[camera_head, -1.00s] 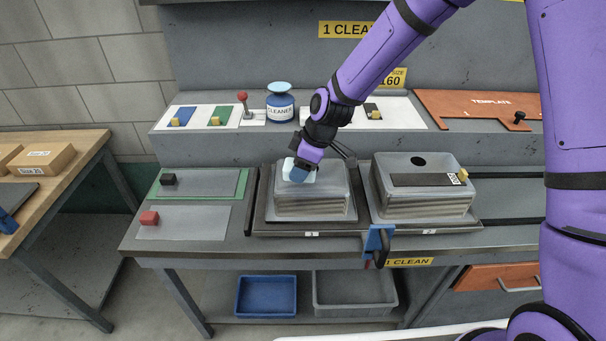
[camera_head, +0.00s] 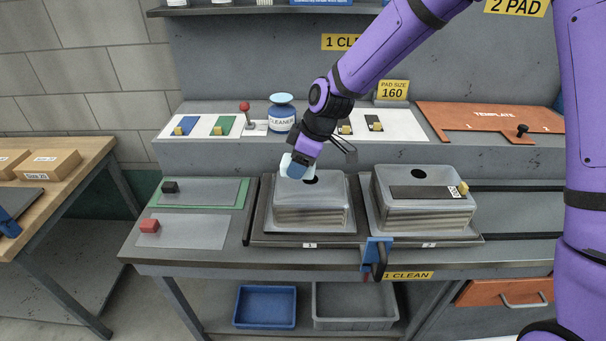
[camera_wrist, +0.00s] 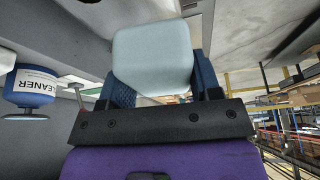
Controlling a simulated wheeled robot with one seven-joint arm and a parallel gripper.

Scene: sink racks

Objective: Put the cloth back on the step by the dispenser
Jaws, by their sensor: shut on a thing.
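A pale blue-white cloth (camera_head: 293,167) is held at the end of my gripper (camera_head: 300,168), above the back left of the left sink block. In the wrist view the cloth (camera_wrist: 153,58) sits between the two blue fingers of my gripper (camera_wrist: 155,80), which is shut on it. The dispenser (camera_head: 282,114), a blue and white jar labelled CLEANER, stands on the raised step (camera_head: 220,149) behind and left of the cloth. It also shows in the wrist view (camera_wrist: 32,86) at the left. The cloth is apart from the step's top.
The left sink block (camera_head: 312,214) and right sink block (camera_head: 424,208) stand on the bench. A red-knobbed lever (camera_head: 245,108) is left of the dispenser. White panels with coloured pads lie along the step. An orange template (camera_head: 490,116) lies at the right.

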